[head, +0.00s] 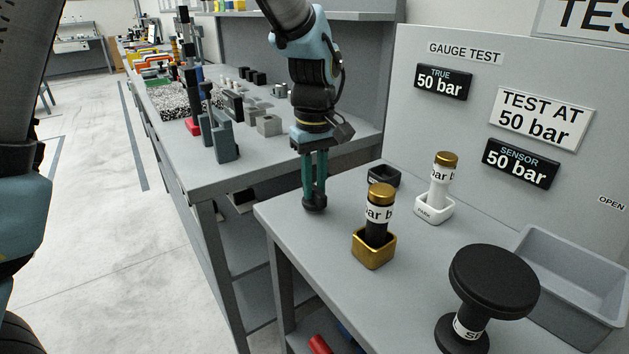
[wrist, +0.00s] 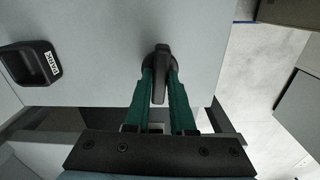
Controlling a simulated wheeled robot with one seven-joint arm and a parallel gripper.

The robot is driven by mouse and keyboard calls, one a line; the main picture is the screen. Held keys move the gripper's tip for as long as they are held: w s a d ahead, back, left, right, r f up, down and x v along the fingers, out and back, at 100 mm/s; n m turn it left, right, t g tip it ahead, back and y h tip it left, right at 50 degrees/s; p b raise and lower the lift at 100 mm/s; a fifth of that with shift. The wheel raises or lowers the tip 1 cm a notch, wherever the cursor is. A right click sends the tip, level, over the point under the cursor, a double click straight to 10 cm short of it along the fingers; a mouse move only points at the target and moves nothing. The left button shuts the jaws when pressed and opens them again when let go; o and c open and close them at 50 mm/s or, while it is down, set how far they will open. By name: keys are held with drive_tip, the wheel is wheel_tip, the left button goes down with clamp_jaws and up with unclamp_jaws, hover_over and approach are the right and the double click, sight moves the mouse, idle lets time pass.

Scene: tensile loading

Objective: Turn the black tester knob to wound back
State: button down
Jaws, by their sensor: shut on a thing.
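The black knob (head: 315,205) stands near the left edge of the grey bench (head: 300,228) in the head view. In the wrist view the black knob (wrist: 159,88) shows as a narrow bar with a rounded far end, pointing along my fingers. My gripper (head: 315,193) comes down from above with its green fingers on the knob. In the wrist view my gripper (wrist: 160,80) has one finger on each side of the bar, shut on it. The knob's base is mostly hidden by the fingers and the bar.
A black holder (head: 384,178) marked PARK in the wrist view (wrist: 32,62) is close by. A brass holder (head: 374,250) and a white holder (head: 434,210) bear gold-topped gauges. A large black disc-topped post (head: 494,281) and grey bin (head: 575,285) stand right.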

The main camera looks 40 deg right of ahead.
drive_tip(key=m+p, duration=0.1)
drive_tip(key=m, duration=0.2)
drive_tip(key=shift+m, duration=0.4)
drive_tip(key=m+p, duration=0.1)
drive_tip(key=m, duration=0.3)
drive_tip(key=shift+m, duration=0.3)
drive_tip(key=m+p, duration=0.1)
drive_tip(key=m, duration=0.3)
drive_tip(key=shift+m+p, duration=0.7)
drive_tip(key=shift+m, duration=1.5)
drive_tip(key=c, duration=0.8)
unclamp_jaws()
drive_tip(key=shift+o, duration=0.2)
drive_tip(key=shift+r, duration=0.1)
